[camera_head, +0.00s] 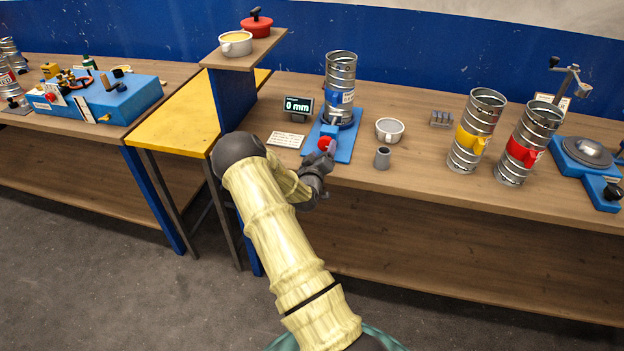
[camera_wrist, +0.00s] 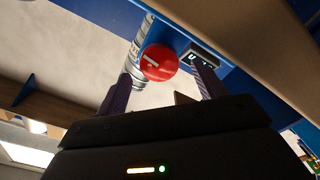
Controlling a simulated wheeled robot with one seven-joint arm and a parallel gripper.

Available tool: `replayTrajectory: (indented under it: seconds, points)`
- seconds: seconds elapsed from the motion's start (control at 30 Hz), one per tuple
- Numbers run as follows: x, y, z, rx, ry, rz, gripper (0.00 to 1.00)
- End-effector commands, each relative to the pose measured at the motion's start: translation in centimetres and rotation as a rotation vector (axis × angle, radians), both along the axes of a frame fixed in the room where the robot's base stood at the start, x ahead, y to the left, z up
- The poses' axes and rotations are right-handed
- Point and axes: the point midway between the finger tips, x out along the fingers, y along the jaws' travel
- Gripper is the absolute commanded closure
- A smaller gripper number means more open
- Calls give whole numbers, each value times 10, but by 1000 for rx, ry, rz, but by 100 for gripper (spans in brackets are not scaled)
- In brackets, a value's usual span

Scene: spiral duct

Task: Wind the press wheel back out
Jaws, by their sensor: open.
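The press wheel is a red round knob (camera_head: 325,143) on the front of a blue press base (camera_head: 343,150). A silver spiral duct (camera_head: 340,75) with a blue label stands upright on this base. My gripper (camera_head: 329,152) is just in front of the wheel and partly overlaps it in the head view. In the wrist view the red wheel (camera_wrist: 160,62) shows a short pale mark on its face. There, my gripper's fingers (camera_wrist: 162,85) are spread on either side below the wheel and hold nothing. I cannot tell whether a finger touches the wheel.
A small display (camera_head: 298,106) reading 0 mm and a white card (camera_head: 285,140) are left of the press. A white cup (camera_head: 390,130) and a grey cylinder (camera_head: 382,158) are close on its right. Two more ducts stand farther right. A raised shelf (camera_head: 250,52) holds pots.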

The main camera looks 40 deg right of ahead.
Motion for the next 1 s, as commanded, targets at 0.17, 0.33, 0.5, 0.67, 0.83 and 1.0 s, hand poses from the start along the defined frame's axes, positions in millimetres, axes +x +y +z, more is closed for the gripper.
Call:
replayTrajectory:
  seconds: [0.17, 0.33, 0.5, 0.67, 0.83, 1.0]
  points:
    - [-20, 25, -2, 2, 1, 1, 30]
    - [-39, 47, -2, 1, 2, 2, 30]
    - [-60, 72, -2, 1, 2, 2, 30]
    - [-79, 94, -2, 1, 1, 1, 30]
    - [-91, 107, -1, 0, 0, 1, 30]
    - [-93, 110, 0, 1, 0, 1, 30]
